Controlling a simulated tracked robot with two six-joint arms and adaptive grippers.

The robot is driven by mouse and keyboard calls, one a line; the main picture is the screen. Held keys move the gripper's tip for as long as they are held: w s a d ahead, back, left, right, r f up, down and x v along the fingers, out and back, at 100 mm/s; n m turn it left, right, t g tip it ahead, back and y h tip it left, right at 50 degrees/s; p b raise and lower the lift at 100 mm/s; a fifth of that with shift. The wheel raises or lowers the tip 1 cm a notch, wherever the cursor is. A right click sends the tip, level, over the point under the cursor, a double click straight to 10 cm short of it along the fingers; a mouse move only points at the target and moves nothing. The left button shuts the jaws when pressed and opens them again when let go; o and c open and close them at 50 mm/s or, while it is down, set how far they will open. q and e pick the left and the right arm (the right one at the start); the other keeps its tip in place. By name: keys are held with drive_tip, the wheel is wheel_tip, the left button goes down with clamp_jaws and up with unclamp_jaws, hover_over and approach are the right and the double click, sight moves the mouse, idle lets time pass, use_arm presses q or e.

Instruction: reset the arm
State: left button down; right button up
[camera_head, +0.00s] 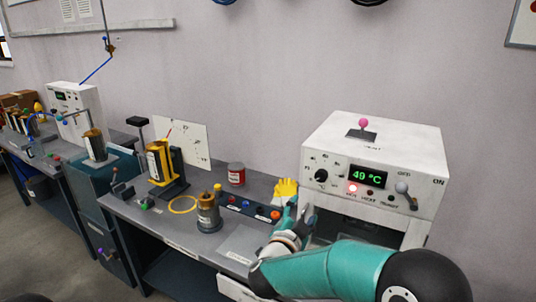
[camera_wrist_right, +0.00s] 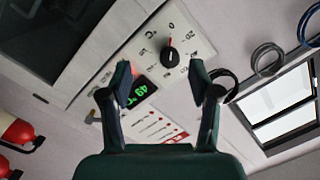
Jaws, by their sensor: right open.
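My right arm (camera_head: 335,268), teal with a dark joint, comes in from the lower right in the head view. Its right gripper (camera_head: 296,212) is in front of the white heater box's left side, above the bench. In the right wrist view the gripper (camera_wrist_right: 163,80) has its two dark fingers spread apart with nothing between them. Behind them are the box's black knob (camera_wrist_right: 170,57) and green display (camera_wrist_right: 139,91), seen tilted. My left gripper is not in view.
The white heater box (camera_head: 345,140) reads 49 °C, with a lit red lamp (camera_head: 352,188) and a pink-topped lever (camera_head: 363,124). On the grey bench stand a metal cylinder (camera_head: 208,213), a red can (camera_head: 236,174), a yellow ring (camera_head: 183,205) and a yellow-black fixture (camera_head: 160,162).

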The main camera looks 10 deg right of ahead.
drive_tip(key=s+f+n+g+y, duration=0.3)
drive_tip(key=s+f+n+y, duration=0.15)
drive_tip(key=f, duration=0.95)
drive_tip(key=s+f+n+g+y, duration=0.3)
drive_tip(key=s+f+n+y, duration=0.15)
drive_tip(key=f, duration=0.95)
drive_tip(key=s+a+f+n+g+y, duration=0.1)
drive_tip(key=s+f+g, duration=0.2)
drive_tip(key=s, duration=0.5)
drive_tip(key=s+f+n+g+y, duration=0.1)
drive_tip(key=s+f, duration=0.3)
drive_tip(key=s, duration=0.5)
drive_tip(key=s+a+f+g+y, duration=0.1)
drive_tip(key=s+f+g, duration=0.2)
drive_tip(key=s, duration=0.6)
drive_tip(key=shift+s+a+f+n+g, duration=0.2)
drive_tip(key=shift+a+f+n+g, duration=0.15)
drive_tip(key=shift+g, duration=0.45)
